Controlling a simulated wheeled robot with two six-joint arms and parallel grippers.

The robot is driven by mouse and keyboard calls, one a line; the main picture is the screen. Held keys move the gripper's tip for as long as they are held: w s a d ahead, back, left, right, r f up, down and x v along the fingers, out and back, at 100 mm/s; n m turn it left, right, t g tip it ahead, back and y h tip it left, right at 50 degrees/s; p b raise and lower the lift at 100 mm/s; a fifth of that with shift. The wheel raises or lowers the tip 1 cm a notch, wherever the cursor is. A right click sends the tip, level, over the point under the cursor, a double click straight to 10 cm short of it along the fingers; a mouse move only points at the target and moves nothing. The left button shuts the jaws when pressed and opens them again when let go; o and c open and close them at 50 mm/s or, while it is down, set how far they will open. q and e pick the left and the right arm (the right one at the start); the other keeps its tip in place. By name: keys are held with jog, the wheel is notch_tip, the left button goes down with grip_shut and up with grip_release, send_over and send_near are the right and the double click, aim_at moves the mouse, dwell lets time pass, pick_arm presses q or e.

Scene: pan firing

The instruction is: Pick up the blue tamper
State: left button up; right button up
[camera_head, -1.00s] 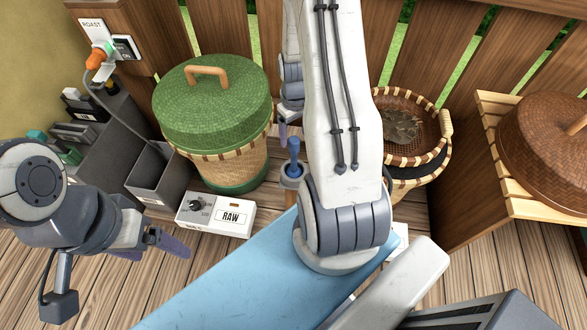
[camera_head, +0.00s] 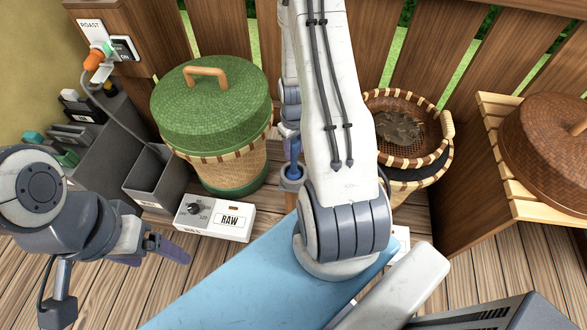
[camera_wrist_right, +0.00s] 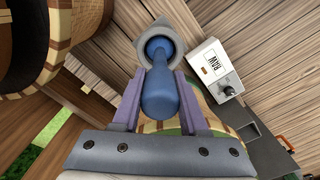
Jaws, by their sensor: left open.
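The blue tamper (camera_wrist_right: 160,88) stands in a grey cup-like holder (camera_head: 292,177). In the right wrist view its rounded handle points toward the camera, between the two purple fingers of my right gripper (camera_wrist_right: 158,80). The fingers lie on either side of it, very near; contact cannot be made out. In the head view my right gripper (camera_head: 291,142) is at the tamper's upper part and covers much of it. My left gripper (camera_head: 168,246) is open and empty at the left, in front of the RAW box and away from the tamper.
A lidded green basket (camera_head: 209,115) stands left of the tamper. A white RAW box (camera_head: 215,217) and a grey bin (camera_head: 158,182) are nearby. An open basket (camera_head: 425,155) stands to the right. My right arm hides part of the middle.

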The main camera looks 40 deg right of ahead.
grip_shut()
dwell(1.1)
